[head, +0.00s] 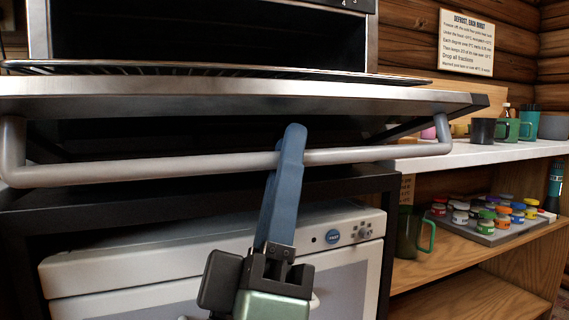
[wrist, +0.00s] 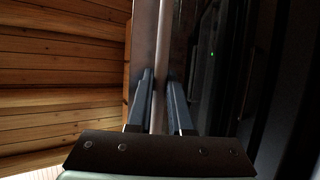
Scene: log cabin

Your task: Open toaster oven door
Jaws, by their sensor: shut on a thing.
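The toaster oven (head: 205,40) stands at the top left of the head view, its dark inside and wire rack showing. Its door (head: 230,96) is swung down and out, close to level, seen edge-on. The grey bar handle (head: 130,172) runs along the door's front edge. My gripper (head: 291,140) reaches up from below and is shut on the handle, a little right of its middle. In the wrist view the handle (wrist: 158,62) passes between the two blue fingers (wrist: 160,95). The door's inner face is mostly hidden.
A white appliance (head: 210,255) sits below in a black frame (head: 385,215). On the right, a white shelf (head: 490,152) holds mugs (head: 483,131), and a wooden shelf below holds a tray of small jars (head: 490,235). A paper sign (head: 466,43) hangs on the log wall.

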